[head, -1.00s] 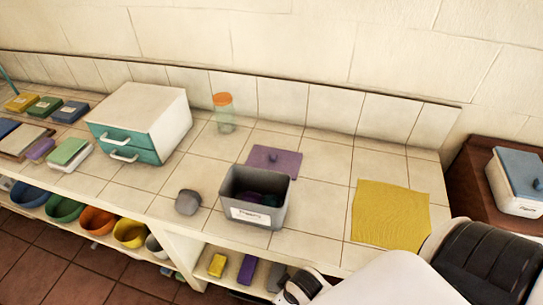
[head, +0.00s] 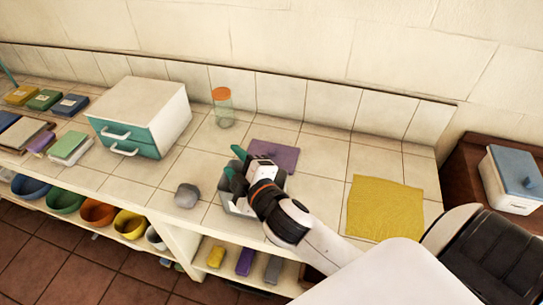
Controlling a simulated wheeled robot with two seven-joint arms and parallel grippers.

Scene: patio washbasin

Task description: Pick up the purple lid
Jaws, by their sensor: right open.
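The purple lid (head: 284,157) lies flat on the tiled counter, just behind the grey bin (head: 231,206). A small knob showed on it earlier; the gripper now hides part of its left and front area. My right gripper (head: 236,166) is over the grey bin, with its teal-tipped fingers apart and pointing to the left and back. It is empty and left of the lid; I cannot tell whether it touches the bin. The bin's contents are mostly hidden by the gripper. My left gripper is not in view.
A yellow cloth (head: 385,208) lies to the right. A glass jar with an orange lid (head: 222,106) stands behind, near a white drawer box (head: 138,115). A grey stone-like object (head: 186,195) sits left of the bin. Colored bowls (head: 97,212) stand on the shelf below.

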